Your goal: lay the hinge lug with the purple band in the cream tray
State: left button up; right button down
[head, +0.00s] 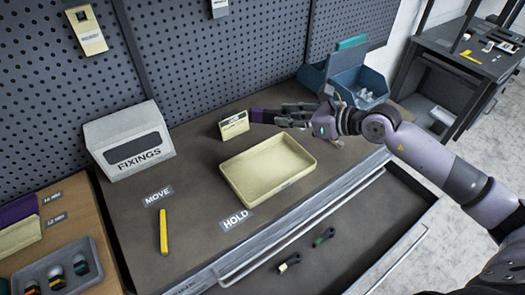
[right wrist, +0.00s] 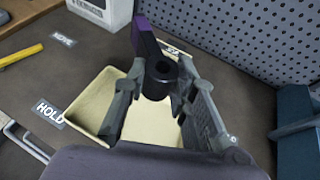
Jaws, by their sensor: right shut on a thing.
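The hinge lug (right wrist: 160,72) is dark with a round hole, and its purple band (right wrist: 143,36) shows at the far end. My right gripper (right wrist: 158,95) is shut on it. In the head view the purple end (head: 257,115) sticks out left of my right gripper (head: 290,115), above the bench behind the tray. The cream tray (head: 262,172) is empty and lies on the bench by the HOLD label. In the right wrist view the tray (right wrist: 92,112) shows below the lug, partly hidden by the gripper. My left gripper is not in view.
A cream card (head: 234,126) stands by the lug's end. A blue bin (head: 360,78) is at the back right, a FIXINGS box (head: 128,140) at the left. A yellow marker (head: 163,231) lies by the MOVE label. Two dark pieces (head: 289,262) lie in the open drawer.

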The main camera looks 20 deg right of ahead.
jog(key=shift+w+f, duration=0.35)
jog(key=shift+f, duration=0.15)
notch_tip(320, 180, down, 6)
jog(key=s, duration=0.2)
send_over(284, 173)
jog(key=f, duration=0.7)
jog(key=shift+w+f, duration=0.1)
jog(key=shift+w, duration=0.1)
jog(key=shift+s+f, duration=0.15)
jog(key=shift+f, duration=0.25)
notch_tip(284, 173, down, 4)
jog(key=shift+f+b, duration=0.15)
jog(key=shift+b, duration=0.6)
